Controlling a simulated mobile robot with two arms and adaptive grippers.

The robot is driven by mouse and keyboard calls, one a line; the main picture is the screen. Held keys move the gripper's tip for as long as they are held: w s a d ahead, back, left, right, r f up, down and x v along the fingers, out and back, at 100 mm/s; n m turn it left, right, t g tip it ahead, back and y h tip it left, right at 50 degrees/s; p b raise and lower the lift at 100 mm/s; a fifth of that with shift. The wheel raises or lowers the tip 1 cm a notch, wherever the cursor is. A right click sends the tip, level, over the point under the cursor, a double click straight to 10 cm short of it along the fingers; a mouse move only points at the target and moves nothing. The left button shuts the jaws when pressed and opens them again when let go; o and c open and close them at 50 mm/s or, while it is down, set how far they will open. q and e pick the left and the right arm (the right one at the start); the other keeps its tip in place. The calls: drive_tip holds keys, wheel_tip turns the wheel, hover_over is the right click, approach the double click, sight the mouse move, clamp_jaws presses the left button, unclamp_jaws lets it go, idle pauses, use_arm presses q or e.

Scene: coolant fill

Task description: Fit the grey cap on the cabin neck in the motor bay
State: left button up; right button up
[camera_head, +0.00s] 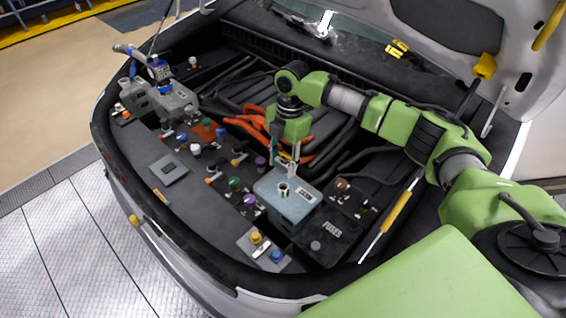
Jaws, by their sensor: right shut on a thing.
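The blue-grey tank (283,208) in the front middle of the motor bay has a white label on its top. The label is too small for me to read with certainty. A short upright neck (283,189) stands on the tank, and its top looks open. My right gripper (287,165) points down just behind and above this neck, apart from it. It is shut on a small pale thing that fits the grey cap, though the fingers hide most of it. My left gripper does not show.
Several coloured caps stand on the dark panel left of the tank. A yellow-handled tool (396,212) lies to the right. Orange cables (256,126) run behind my gripper. The raised hood is at upper right.

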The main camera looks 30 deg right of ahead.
drive_tip(key=shift+r+p, duration=0.15)
drive_tip(key=shift+p, duration=0.45)
drive_tip(key=shift+f+b, duration=1.45)
drive_tip(key=shift+f, duration=1.6)
drive_tip(key=shift+p, duration=0.9)
drive_tip(key=shift+f+b, duration=0.65)
drive_tip(key=shift+f, duration=0.8)
drive_tip(key=o, duration=1.1)
